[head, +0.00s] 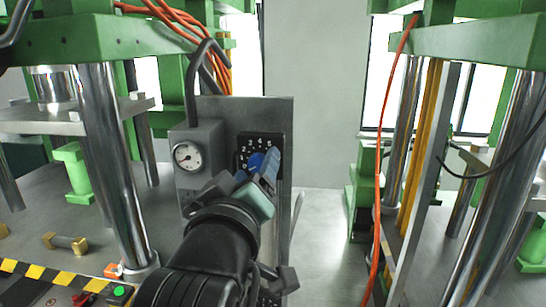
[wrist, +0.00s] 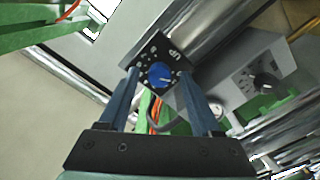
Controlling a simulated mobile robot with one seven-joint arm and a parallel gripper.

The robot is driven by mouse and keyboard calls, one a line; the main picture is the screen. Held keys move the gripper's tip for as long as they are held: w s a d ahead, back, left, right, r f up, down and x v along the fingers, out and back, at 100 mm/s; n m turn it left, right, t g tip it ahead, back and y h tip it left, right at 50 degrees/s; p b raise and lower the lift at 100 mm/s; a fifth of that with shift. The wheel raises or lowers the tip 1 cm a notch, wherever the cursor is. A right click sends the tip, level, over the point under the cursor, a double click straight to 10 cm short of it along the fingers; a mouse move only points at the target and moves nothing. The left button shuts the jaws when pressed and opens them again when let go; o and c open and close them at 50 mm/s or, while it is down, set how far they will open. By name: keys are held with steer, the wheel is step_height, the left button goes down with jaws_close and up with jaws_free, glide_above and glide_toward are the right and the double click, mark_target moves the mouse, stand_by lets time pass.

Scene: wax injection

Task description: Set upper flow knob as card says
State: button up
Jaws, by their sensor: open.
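The upper flow knob is blue (head: 256,160) on a black dial plate (head: 262,139) with white numbers, fixed to a grey upright panel. In the wrist view the blue knob (wrist: 160,75) shows on its black plate (wrist: 178,50), marked "UP". A pale line on the knob points roughly right there, but the number it meets is too small to read. My gripper (head: 257,178) is open in front of the plate and hides part of it. In the wrist view its two fingertips (wrist: 160,77) stand on either side of the knob; I cannot tell whether they touch it. No card is recognisable.
A grey box with a white gauge (head: 187,155) stands left of the dial, with a black hose above. Green press frames and steel columns (head: 113,165) flank the panel. An orange cable (head: 377,170) hangs at right. Brass-ended fittings (head: 65,243) lie at left.

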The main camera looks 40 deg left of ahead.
steer(key=shift+w+a, duration=0.15)
steer(key=shift+w, duration=0.1)
jaws_close()
stand_by(0.5)
